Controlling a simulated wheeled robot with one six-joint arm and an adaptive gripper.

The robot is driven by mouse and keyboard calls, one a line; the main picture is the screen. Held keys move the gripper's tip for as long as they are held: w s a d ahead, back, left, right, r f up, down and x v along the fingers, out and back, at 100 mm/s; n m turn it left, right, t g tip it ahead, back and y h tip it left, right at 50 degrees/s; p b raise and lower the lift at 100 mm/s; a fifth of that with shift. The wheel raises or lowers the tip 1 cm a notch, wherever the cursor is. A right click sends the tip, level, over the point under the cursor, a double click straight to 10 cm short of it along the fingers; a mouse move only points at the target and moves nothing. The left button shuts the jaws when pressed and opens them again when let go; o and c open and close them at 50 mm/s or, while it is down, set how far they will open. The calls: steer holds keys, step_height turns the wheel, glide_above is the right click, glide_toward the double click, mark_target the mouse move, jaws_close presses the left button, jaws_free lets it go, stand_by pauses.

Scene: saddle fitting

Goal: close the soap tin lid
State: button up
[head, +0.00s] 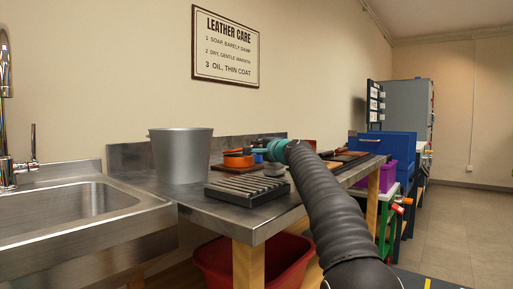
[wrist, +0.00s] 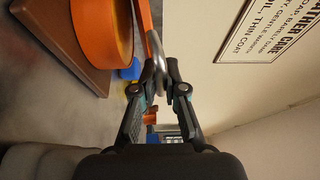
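The orange soap tin (head: 238,160) stands on the steel bench in the head view. In the wrist view, the round orange tin (wrist: 92,28) rests on a brown board at upper left. A thin orange strip, apparently the lid (wrist: 148,24) seen edge-on, stands beside it with a curved silver piece (wrist: 154,74) at its lower end. My gripper (wrist: 161,74) has its fingertips close together, one on each side of the silver piece, and looks shut on it. In the head view my gripper (head: 260,150) is just right of the tin, its tips too small to read.
The brown board (wrist: 62,42) lies under the tin. A slatted dark rack (head: 245,188) and a grey bucket (head: 180,157) stand on the bench nearer the sink (head: 85,205). A small blue thing (wrist: 130,70) lies near the board. Blue and purple boxes are at far right.

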steer(key=shift+o, duration=0.6)
steer(key=shift+d+r, duration=0.2)
steer(key=shift+d, duration=0.1)
steer(key=shift+s, duration=0.1)
steer(key=shift+v, duration=5.95)
steer(key=shift+a, duration=0.15)
